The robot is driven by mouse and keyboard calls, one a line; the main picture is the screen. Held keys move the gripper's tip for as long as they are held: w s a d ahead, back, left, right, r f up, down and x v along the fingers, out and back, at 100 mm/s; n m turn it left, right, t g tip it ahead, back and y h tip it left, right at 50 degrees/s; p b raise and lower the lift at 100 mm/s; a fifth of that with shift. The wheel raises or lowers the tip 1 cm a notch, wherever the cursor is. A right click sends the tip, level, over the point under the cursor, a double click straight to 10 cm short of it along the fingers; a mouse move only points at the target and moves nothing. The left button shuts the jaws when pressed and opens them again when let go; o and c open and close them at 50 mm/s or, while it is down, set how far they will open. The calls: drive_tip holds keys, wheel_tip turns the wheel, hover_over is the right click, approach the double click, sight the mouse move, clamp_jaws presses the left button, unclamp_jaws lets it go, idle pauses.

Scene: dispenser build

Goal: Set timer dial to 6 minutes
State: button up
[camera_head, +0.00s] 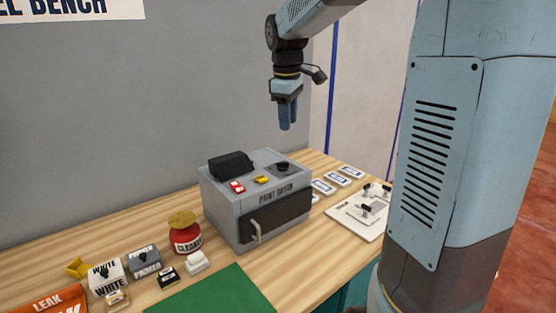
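A grey box labelled "PAINT DRYER" (228,217) stands on the wooden bench. On its top is a round dark dial (283,167) at the right, with a dark block (231,164) at the back left. A red switch (237,187) and a yellow piece (262,180) sit along its front top edge. The dial's setting is too small to read. My gripper (287,127) points down above the right part of the dryer, apart from it. Its blue fingers appear close together and overlap in this view, so their opening is unclear. I see nothing held.
A red "CLEAR" pot (186,238), a "WHITE" box (107,276) and a "PRIMER" box (145,261) stand left of the dryer. A green mat (225,293) lies in front. Cards (337,180) and a white panel with levers (358,215) lie to the right. A wall stands behind.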

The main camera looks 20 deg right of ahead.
sight(283, 165)
drive_tip(key=w+d+f+n+g, duration=0.1)
drive_tip(key=w+f+n, duration=0.2)
drive_tip(key=w, duration=0.6)
drive_tip(key=shift+n+y, duration=0.3)
drive_tip(key=shift+y, duration=0.1)
drive_tip(key=f, duration=1.4)
drive_tip(key=shift+w+d, duration=0.2)
drive_tip(key=shift+d, duration=0.05)
drive_tip(key=shift+c, duration=0.3)
